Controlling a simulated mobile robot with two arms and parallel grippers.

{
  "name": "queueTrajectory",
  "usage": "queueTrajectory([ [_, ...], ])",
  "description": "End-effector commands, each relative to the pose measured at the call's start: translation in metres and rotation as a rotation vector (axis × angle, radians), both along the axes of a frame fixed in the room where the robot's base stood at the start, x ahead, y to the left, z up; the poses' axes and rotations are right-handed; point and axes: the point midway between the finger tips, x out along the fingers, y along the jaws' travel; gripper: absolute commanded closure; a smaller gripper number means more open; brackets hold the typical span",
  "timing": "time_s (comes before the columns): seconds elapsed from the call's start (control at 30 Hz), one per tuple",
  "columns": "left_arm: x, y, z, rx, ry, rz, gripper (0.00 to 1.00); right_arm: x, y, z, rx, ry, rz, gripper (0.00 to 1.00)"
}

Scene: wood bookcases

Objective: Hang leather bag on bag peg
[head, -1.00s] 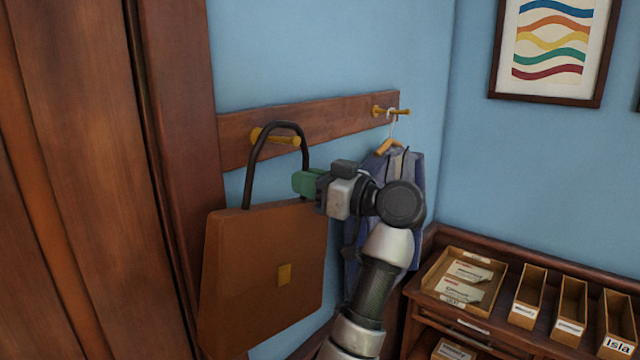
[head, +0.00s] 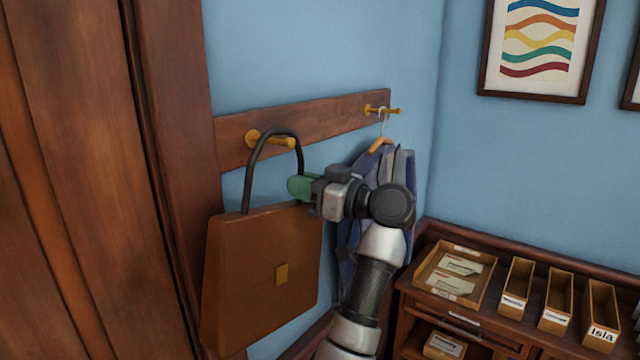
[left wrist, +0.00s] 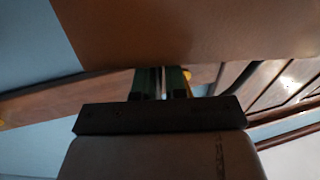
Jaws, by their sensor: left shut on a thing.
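The brown leather bag (head: 262,265) hangs upright in the head view, with a dark arched handle (head: 250,170) and a small tan clasp. The wooden bag peg (head: 275,140) sticks out from the wall rail. The top of the handle arches just above the peg, and the peg's tip shows inside the loop. I cannot tell whether the handle rests on it. My left gripper (head: 300,187), with green fingers, is shut on the bag at the right side of its handle. In the left wrist view the fingers (left wrist: 163,83) are close together under the brown bag. My right gripper is not in view.
A second peg (head: 382,110) on the rail (head: 330,120) holds a hanger with blue-grey clothing (head: 352,230). A wooden bookcase or wardrobe side (head: 90,180) stands close on the left. A low cabinet with trays and labelled boxes (head: 515,285) stands at right.

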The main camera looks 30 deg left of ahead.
Motion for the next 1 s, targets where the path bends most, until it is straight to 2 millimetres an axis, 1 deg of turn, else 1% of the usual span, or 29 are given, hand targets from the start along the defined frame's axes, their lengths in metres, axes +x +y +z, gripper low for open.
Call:
queueTrajectory([
  [0.17, -0.0002, -0.0001, 0.0011, 0.002, 0.000, 0.000, 1.00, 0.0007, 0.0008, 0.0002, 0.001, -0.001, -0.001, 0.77],
  [0.2, -0.0002, -0.0001, 0.0012, 0.002, 0.000, 0.000, 0.86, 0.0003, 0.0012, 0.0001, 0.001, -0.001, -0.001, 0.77],
  [0.27, -0.0002, -0.0001, 0.0011, 0.002, -0.001, 0.000, 0.77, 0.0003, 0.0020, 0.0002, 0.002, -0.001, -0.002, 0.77],
  [0.3, -0.0002, -0.0001, 0.0011, 0.002, -0.001, 0.000, 0.71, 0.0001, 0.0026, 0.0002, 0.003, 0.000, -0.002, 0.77],
  [0.4, -0.0002, -0.0001, 0.0009, 0.001, -0.001, 0.000, 0.58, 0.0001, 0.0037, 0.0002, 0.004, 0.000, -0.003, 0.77],
  [0.9, 0.0001, 0.0001, -0.0007, -0.002, 0.001, 0.000, 0.58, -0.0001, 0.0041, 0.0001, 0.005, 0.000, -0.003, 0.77],
  [1.0, 0.0013, -0.0007, 0.0001, -0.002, 0.001, 0.000, 0.58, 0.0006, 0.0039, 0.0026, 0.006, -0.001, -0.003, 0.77],
])
